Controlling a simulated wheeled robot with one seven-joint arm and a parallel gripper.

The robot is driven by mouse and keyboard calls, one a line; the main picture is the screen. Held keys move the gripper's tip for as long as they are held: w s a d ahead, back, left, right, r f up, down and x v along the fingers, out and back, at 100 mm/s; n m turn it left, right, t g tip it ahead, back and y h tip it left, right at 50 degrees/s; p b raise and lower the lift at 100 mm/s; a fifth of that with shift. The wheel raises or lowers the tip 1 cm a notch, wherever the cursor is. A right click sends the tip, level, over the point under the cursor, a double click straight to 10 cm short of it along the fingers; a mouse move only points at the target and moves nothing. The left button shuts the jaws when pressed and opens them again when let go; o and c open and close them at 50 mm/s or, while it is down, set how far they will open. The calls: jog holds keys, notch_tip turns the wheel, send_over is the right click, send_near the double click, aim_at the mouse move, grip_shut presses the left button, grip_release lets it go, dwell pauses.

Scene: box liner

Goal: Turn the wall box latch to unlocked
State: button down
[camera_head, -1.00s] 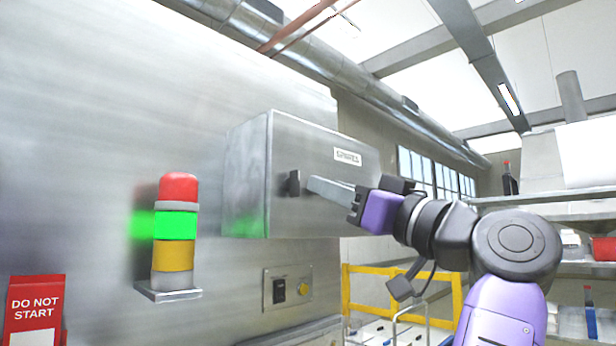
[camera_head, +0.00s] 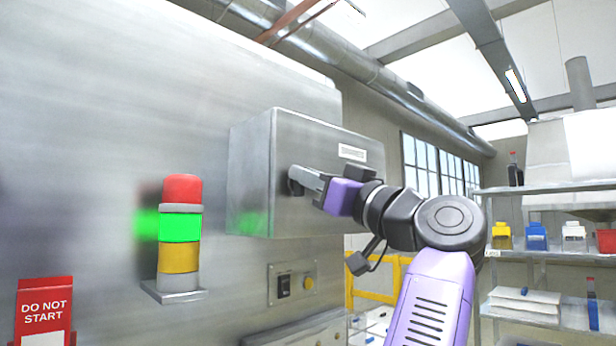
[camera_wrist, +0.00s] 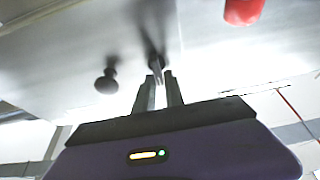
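The wall box (camera_head: 330,190) is a grey metal box with a small white label on its front, fixed to the steel wall panel. Its dark latch (camera_head: 294,187) is at the left side of the front face, largely covered by my gripper (camera_head: 304,177). In the wrist view, the dark latch handle (camera_wrist: 156,65) points down at my gripper (camera_wrist: 160,76). Its end lies at the narrow gap between the two fingertips. I cannot tell whether the fingers press on it. The latch's locked or unlocked marking is not readable.
A stack light (camera_head: 180,228) with its green section lit stands left of the box. A switch plate (camera_head: 292,284) is below the box. A red DO NOT START sign (camera_head: 43,308) is at the lower left. Shelves (camera_head: 550,190) with bottles stand at the right. A dark round knob (camera_wrist: 106,82) shows in the wrist view.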

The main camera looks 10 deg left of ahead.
jog(key=shift+f+m, duration=0.15)
jog(key=shift+m, duration=0.25)
jog(key=shift+w+d+f+m+t+h+p, duration=0.2)
jog(key=shift+m+h+p, duration=1.25)
jog(key=shift+m, duration=2.15)
jog(key=shift+w+a+f+m+t+h+p, duration=0.1)
jog(key=shift+m+t+h+p, duration=0.25)
jog(key=shift+m+h+p, duration=2.2)
jog(key=shift+w+d+f+m+t+h+p, duration=0.1)
jog(key=shift+m+t+h+p, duration=0.25)
jog(key=shift+m, duration=4.3)
jog(key=c, duration=1.5)
grip_release()
jog(key=shift+s, duration=0.15)
jog(key=b+v, duration=0.3)
jog(key=v, duration=0.4)
jog(key=shift+s+d+r, duration=0.1)
jog(key=shift+s+d, duration=0.1)
jog(key=shift+s, duration=0.1)
